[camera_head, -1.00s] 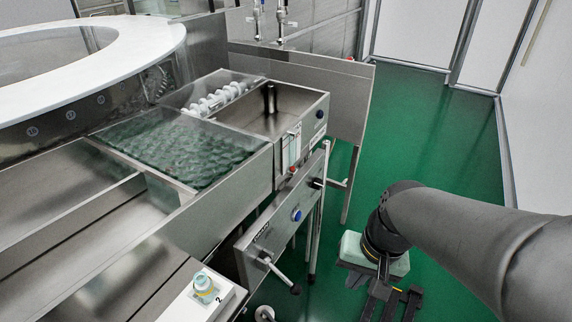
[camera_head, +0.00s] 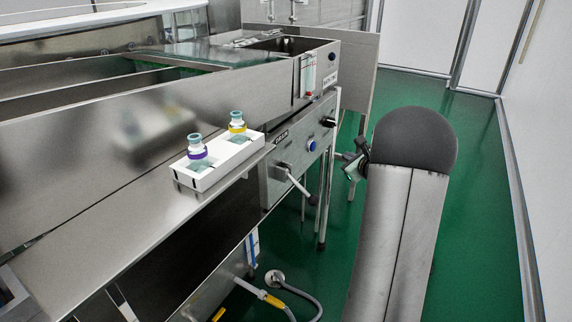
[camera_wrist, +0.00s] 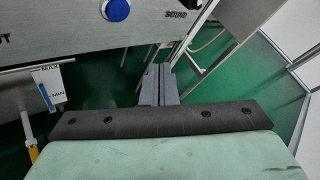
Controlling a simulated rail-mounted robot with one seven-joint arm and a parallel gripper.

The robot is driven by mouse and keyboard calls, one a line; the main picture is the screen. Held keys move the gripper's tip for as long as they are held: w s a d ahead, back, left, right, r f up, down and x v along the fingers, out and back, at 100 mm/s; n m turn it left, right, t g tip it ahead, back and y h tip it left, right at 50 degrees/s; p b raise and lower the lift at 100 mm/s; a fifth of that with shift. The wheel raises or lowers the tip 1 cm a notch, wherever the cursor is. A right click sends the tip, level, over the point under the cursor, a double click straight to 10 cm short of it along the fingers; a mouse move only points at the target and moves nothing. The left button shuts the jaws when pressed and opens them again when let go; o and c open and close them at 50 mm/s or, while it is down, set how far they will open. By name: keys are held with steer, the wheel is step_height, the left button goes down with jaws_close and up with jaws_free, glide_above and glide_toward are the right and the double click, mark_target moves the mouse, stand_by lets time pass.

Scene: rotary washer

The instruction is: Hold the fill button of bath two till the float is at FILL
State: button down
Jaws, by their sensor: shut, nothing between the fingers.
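A tall clear gauge (camera_head: 308,75) with a red lower end is on the front of the far bath box (camera_head: 322,70); its float and marks are too small to read. A small dark blue button (camera_head: 332,57) is to its right. A larger blue button (camera_head: 312,146) is on the lower panel, and it also shows at the top of the wrist view (camera_wrist: 116,9). No bath number is readable by either button. My gripper (camera_wrist: 158,72) is shut and empty, below and right of the larger button in the wrist view, apart from it. In the head view my arm mostly hides it.
A white rack (camera_head: 222,168) with purple-banded (camera_head: 197,153) and yellow-banded (camera_head: 237,127) bottles sits on the front ledge. A lever handle (camera_head: 295,182) sticks out from the lower panel. A MAX/MIN container (camera_wrist: 48,88) is left of my gripper. Green floor (camera_head: 480,190) is clear at right.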

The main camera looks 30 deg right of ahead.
mark_target(313, 146)
steer(key=shift+d+f+m, duration=0.2)
steer(key=shift+d+m, duration=0.1)
steer(key=shift+d, duration=0.15)
steer(key=w+a, duration=0.4)
steer(key=w, duration=0.3)
steer(key=shift+w+a, duration=0.2)
steer(key=shift+a, duration=0.2)
steer(key=shift+b, duration=0.35)
stand_by(1.5)
steer(key=shift+w+a+b, duration=0.2)
steer(key=shift+w+b, duration=0.15)
